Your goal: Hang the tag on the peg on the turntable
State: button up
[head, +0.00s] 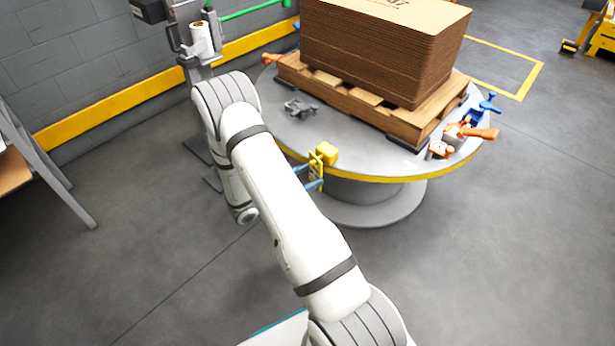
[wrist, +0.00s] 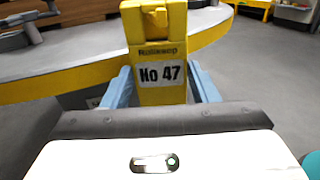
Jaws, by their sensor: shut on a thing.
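My gripper (head: 309,177) is shut on the yellow tag (head: 316,163) at the near edge of the turntable (head: 375,178). In the wrist view the tag (wrist: 161,98) stands upright between two blue fingers. It carries a white label reading "No 47". A yellow block (head: 327,152) sits on the turntable's rim just behind the tag. A small yellow peg-like part (wrist: 157,16) shows at the tag's top. I cannot tell whether it passes through the tag's opening or is only behind it.
A wooden pallet (head: 352,99) with a tall cardboard stack (head: 380,55) stands on the turntable. A grey clamp (head: 300,107) lies left of it. Orange and blue clamps (head: 478,132) sit at the right rim. A roll stand (head: 200,40) is behind my arm.

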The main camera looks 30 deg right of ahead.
jog(key=o, duration=1.1)
jog(key=shift+a+p, duration=1.2)
jog(key=shift+a, duration=2.7)
jog(key=s+r+m+g+y+p, duration=0.4)
jog(key=r+p, duration=0.3)
jog(key=r, duration=0.8)
jog(key=s+r+m+g+y+p, duration=0.2)
jog(key=s+r+m+y+p, duration=0.35)
jog(key=r, duration=0.95)
jog(key=s+a+r+m+t+y+p, duration=0.2)
jog(key=r+p, duration=0.4)
jog(key=r, duration=0.3)
jog(key=s+a+r+m+t+y+p, duration=0.2)
jog(key=s+a+r+m+y+p, duration=0.1)
jog(key=r+p, duration=0.4)
jog(key=s+a+r+m+t+y+p, duration=0.3)
jog(key=s+r+p, duration=0.3)
jog(key=r, duration=0.7)
jog(key=shift+m+y+p, duration=0.25)
jog(key=shift+m+p, duration=0.05)
jog(key=shift+m, duration=0.45)
